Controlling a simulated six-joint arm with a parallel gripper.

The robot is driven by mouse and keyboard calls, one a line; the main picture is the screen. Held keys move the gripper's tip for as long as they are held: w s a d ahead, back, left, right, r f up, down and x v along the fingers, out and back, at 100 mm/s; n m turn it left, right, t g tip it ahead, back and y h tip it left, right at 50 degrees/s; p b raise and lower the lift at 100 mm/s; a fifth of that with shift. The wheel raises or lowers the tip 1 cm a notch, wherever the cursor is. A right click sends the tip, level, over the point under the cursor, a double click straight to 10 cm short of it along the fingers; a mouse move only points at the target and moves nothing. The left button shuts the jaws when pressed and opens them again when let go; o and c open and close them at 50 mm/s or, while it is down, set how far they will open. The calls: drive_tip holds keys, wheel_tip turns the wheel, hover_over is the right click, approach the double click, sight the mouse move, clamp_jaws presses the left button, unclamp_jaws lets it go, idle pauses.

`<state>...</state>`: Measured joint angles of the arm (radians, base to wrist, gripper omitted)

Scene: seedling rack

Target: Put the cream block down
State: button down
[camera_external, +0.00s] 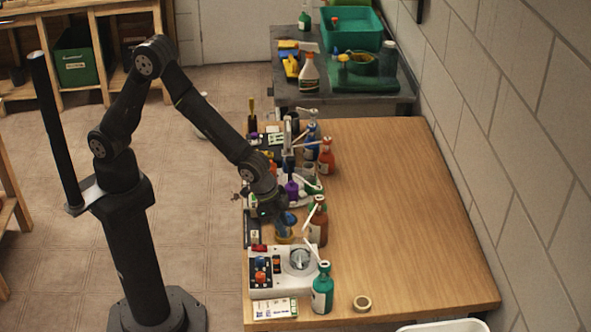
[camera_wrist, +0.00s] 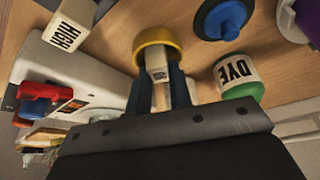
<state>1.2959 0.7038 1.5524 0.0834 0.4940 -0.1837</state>
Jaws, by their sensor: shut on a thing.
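My gripper (camera_wrist: 160,80) is shut on the cream block (camera_wrist: 158,62), which shows between its two dark blue fingers in the wrist view. A round yellow piece (camera_wrist: 152,36) lies just beyond the block, curving around its far end. I cannot tell whether the block touches it or the table. In the external view my gripper (camera_external: 285,224) is low over the left edge of the wooden table (camera_external: 400,210), just behind the white control box (camera_external: 262,291). The block cannot be made out there.
A bottle marked DYE (camera_wrist: 238,73) stands close right of my gripper, with a blue round piece (camera_wrist: 222,18) beyond. A block marked HIGH (camera_wrist: 70,28) is at left. The table's right side is clear.

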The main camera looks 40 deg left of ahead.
drive_tip(key=c, duration=1.3)
unclamp_jaws()
drive_tip(key=shift+r, duration=0.25)
drive_tip(key=v, duration=1.2)
drive_tip(key=shift+r, duration=0.35)
drive_tip(key=x, duration=1.2)
drive_tip(key=shift+f, duration=0.55)
drive_tip(key=shift+r, duration=0.15)
